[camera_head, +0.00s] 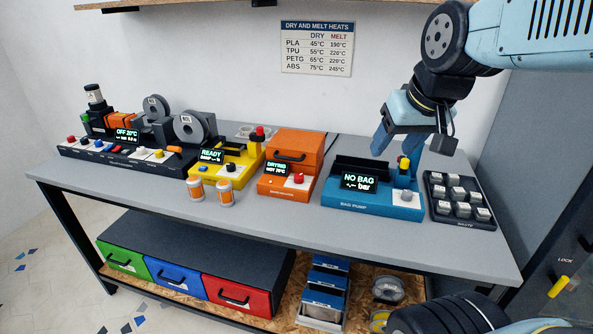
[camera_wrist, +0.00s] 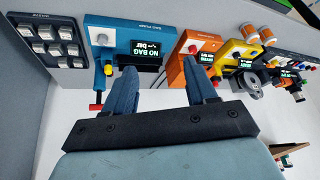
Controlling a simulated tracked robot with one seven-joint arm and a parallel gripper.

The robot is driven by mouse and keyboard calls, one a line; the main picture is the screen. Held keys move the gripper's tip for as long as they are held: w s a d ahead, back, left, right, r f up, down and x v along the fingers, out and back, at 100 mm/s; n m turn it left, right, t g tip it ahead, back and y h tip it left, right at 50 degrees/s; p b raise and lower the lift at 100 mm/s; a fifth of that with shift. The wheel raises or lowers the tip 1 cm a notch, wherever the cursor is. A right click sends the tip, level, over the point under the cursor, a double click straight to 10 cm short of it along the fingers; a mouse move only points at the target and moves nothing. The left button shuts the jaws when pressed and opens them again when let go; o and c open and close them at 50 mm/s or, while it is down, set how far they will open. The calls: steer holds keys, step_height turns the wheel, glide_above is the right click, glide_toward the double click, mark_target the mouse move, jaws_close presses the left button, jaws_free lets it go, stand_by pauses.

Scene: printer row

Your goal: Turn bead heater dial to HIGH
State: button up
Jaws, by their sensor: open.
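No dial is legibly marked as the bead heater's. The orange unit (camera_head: 291,150) has a lit display about drying and heat, with a red knob (camera_head: 298,179) on a pale base at its front. In the wrist view the orange unit (camera_wrist: 178,72) appears upside down, with its red knob (camera_wrist: 193,49). The black unit (camera_head: 100,155) at the far left shows OFF 20°C and has several coloured knobs. My gripper (camera_head: 397,158) is open and empty, above the back of the blue bag pump, right of the orange unit. Its fingers (camera_wrist: 161,74) also show in the wrist view.
The blue bag pump (camera_head: 372,200) reads NO BAG and has a grey knob (camera_head: 404,196). A yellow unit (camera_head: 228,168) reads READY. Two orange-and-white jars (camera_head: 225,192) stand in front. A black tray (camera_head: 458,205) holds pale blocks. The bench's front strip (camera_head: 290,225) is mostly clear.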

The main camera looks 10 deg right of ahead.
steer(key=w+a+f+n+g+y, duration=0.1)
steer(key=w+a+f, duration=0.1)
steer(key=w, duration=0.4)
steer(key=w+a+f+n, duration=0.1)
steer(key=w+a+f, duration=0.1)
steer(key=w, duration=0.5)
steer(key=n, duration=0.1)
glide_toward(299, 175)
steer(key=x, duration=0.8)
steer(key=shift+w+f, duration=0.2)
steer(key=shift+f, duration=0.1)
steer(key=shift+a, duration=0.1)
